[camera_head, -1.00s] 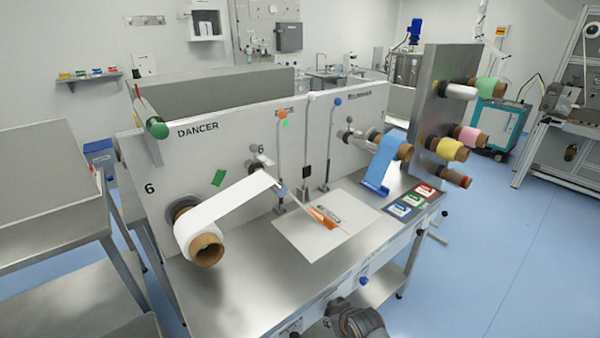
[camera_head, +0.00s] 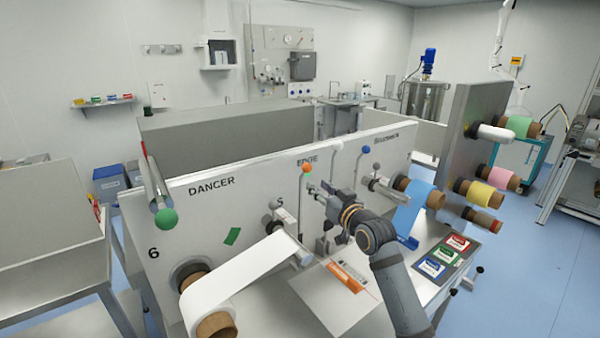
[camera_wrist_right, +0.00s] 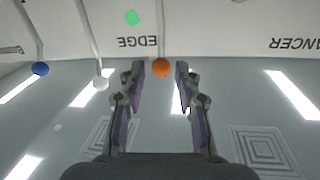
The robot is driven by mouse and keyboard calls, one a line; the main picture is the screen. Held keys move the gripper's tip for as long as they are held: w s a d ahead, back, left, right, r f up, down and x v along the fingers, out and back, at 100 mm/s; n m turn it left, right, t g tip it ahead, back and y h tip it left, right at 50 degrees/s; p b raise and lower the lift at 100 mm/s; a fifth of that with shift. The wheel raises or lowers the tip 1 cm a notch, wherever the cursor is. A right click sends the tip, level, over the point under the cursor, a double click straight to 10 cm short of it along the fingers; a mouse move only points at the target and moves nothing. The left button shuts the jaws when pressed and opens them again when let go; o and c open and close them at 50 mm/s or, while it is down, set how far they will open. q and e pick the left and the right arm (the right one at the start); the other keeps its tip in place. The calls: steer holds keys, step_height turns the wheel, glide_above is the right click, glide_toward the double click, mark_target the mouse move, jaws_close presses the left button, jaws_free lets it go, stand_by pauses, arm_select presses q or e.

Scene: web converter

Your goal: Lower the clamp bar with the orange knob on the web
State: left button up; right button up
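The orange knob (camera_head: 307,168) tops a thin upright rod in front of the machine panel, below the word EDGE. My right gripper (camera_head: 312,187) is open and empty close to the knob. In the right wrist view the orange knob (camera_wrist_right: 161,67) shows between the two open fingertips (camera_wrist_right: 160,69); contact cannot be seen. The white web (camera_head: 245,275) runs from the roll at lower left up to a small roller. The clamp bar itself is hard to make out and partly hidden by my right gripper and forearm. My left gripper is not in view.
A blue knob (camera_head: 366,149) and a pale knob (camera_head: 337,145) stand on similar rods to the right. A blue web (camera_head: 410,210) and several coloured rolls are farther right. An orange-labelled item (camera_head: 346,277) lies on the table sheet.

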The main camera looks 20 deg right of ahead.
mark_target(304, 174)
steer(key=w+p, duration=0.1)
steer(key=w, duration=0.1)
steer(key=w+a+p, duration=0.1)
steer(key=w, duration=0.2)
steer(key=w+p, duration=0.1)
steer(key=w, duration=0.1)
steer(key=shift+w+a+r, duration=0.2)
steer(key=shift+w+a, duration=0.05)
steer(key=shift+a, duration=0.15)
steer(key=shift+w+a+f+p, duration=0.1)
steer(key=shift+w+p, duration=0.3)
steer(key=shift+w, duration=0.6)
steer(key=shift+c, duration=0.7)
steer(key=c, duration=0.5)
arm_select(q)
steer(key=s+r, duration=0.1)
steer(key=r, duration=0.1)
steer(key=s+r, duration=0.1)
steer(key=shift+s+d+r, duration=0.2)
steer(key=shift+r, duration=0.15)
arm_select(e)
jaws_close()
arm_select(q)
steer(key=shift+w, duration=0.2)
